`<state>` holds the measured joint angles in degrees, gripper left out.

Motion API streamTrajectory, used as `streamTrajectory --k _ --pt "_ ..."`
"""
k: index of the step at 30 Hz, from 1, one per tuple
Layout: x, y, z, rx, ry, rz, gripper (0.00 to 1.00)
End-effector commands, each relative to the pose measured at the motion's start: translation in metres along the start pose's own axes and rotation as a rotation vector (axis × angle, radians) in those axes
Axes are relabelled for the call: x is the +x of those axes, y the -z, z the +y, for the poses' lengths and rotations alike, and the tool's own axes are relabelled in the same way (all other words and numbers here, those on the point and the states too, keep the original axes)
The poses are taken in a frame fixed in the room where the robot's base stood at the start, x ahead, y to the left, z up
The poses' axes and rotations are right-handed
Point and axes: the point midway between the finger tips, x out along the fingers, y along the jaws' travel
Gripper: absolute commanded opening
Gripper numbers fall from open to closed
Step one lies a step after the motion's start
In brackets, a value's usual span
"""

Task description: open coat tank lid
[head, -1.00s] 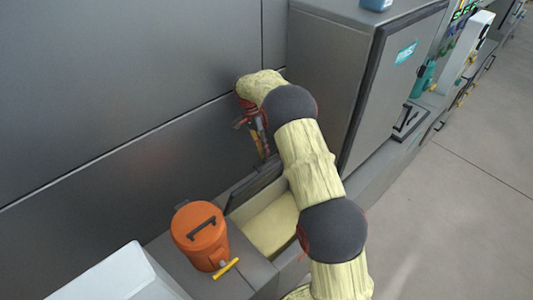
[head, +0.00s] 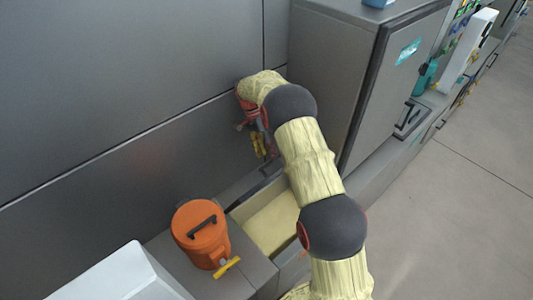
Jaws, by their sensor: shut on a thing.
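The coat tank (head: 272,222) is an open, pale yellow-lined basin below my arm. Its dark lid (head: 258,184) shows as a narrow strip along the back edge, raised off the opening. My gripper (head: 262,148) is near the wall, just above the lid. It is shut on a part of the lid, but my arm and the small size hide the exact contact.
An orange bucket (head: 200,233) with a black handle and yellow tap stands left of the tank. A tall grey cabinet (head: 335,85) stands close on the right. The grey wall (head: 130,90) is right behind my gripper. Open floor (head: 470,200) lies to the right.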

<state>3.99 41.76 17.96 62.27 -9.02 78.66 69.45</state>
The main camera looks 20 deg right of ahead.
Motion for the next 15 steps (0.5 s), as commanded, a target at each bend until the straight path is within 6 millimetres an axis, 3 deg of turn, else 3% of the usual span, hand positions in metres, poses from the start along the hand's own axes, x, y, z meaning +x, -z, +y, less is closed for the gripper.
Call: streamTrajectory --k 1,5,15 --pt "0.009 -0.004 -0.003 -0.003 -0.003 -0.007 0.31" --pt "0.003 -0.004 -0.001 -0.002 -0.002 -0.007 0.27" --pt "-0.057 -0.001 0.024 0.000 0.003 -0.002 0.27"
